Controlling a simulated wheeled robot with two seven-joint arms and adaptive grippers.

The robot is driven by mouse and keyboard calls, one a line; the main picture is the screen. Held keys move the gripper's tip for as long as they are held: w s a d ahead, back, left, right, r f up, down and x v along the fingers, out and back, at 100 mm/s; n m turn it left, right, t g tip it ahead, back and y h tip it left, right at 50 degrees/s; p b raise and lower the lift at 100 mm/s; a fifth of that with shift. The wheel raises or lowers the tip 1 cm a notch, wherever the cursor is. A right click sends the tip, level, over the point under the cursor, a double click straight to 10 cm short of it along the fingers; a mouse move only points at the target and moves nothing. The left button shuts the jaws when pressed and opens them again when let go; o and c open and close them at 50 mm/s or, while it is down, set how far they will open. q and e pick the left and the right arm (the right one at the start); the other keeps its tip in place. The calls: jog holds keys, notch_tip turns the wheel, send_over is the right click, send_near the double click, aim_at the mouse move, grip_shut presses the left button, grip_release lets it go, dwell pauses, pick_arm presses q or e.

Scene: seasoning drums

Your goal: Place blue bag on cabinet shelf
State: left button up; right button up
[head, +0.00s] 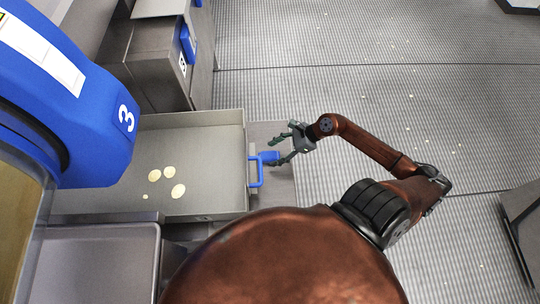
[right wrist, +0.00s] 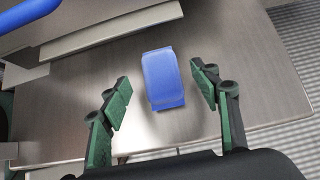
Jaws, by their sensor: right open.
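The small blue bag (head: 268,157) lies on a bare metal surface (head: 280,190), just right of the blue handle of a metal tray. In the right wrist view the blue bag (right wrist: 163,78) lies flat between and slightly beyond my fingertips. My right gripper (head: 277,151) is open and empty, with its green-tipped fingers on either side of the bag and a visible gap to each side. How high the fingers are above the surface is hard to tell. A grey cabinet (head: 150,62) with a "B" label stands at upper left; its shelf cannot be made out clearly. My left gripper is out of view.
The wide metal tray (head: 215,150) holds several pale round pieces and has a blue handle (head: 256,172) close to the bag. A large blue drum part marked "3" (head: 100,110) fills the left. The grey ribbed floor (head: 380,90) at upper right is open.

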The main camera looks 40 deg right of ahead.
aim_at(269, 155)
jog(key=x, duration=0.3)
jog(key=shift+w+a+f, duration=0.1)
jog(key=shift+a+f, duration=0.05)
jog(key=shift+c, duration=0.2)
jog(key=c, duration=1.3)
jog(key=shift+c, duration=0.2)
